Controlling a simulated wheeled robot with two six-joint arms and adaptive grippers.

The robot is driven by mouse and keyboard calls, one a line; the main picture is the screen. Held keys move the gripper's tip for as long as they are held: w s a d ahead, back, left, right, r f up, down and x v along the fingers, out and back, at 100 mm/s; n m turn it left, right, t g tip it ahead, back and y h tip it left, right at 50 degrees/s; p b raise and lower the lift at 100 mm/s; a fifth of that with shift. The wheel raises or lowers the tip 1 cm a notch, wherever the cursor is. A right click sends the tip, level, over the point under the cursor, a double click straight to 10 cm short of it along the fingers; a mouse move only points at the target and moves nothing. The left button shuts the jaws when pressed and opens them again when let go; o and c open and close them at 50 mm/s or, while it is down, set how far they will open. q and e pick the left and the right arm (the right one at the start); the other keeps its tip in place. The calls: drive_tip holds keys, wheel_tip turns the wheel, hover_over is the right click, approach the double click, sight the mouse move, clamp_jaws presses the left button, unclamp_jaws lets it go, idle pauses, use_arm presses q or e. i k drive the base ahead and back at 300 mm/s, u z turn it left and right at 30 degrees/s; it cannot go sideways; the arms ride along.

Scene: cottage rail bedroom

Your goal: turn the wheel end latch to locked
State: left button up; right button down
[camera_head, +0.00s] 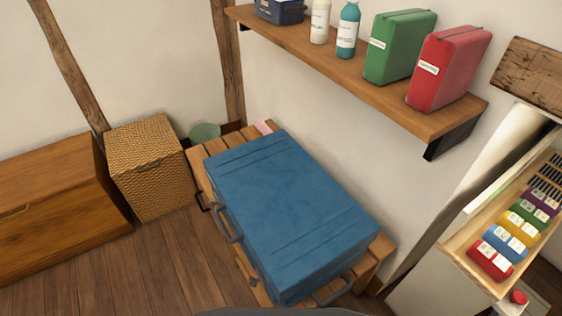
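A large blue suitcase (285,195) lies flat on a slatted wooden bench (203,163). A dark handle (228,224) sits on its left side, and another handle or bar (333,292) shows at its near right end. I cannot make out wheels or a wheel end latch, nor whether any latch is locked. Neither of my grippers is in the view.
A wooden shelf (310,55) above holds bottles, a green case (399,47) and a red case (448,68). A woven hamper (150,165) and wooden chest (58,215) stand left. A tray of coloured packs (450,246) is at right. Floor at lower left is clear.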

sight(212, 205)
drive_tip(key=u, duration=0.75)
drive_tip(key=k, duration=0.5)
drive_tip(key=z, duration=4.45)
drive_tip(key=k, duration=2.8)
drive_tip(key=u, duration=1.15)
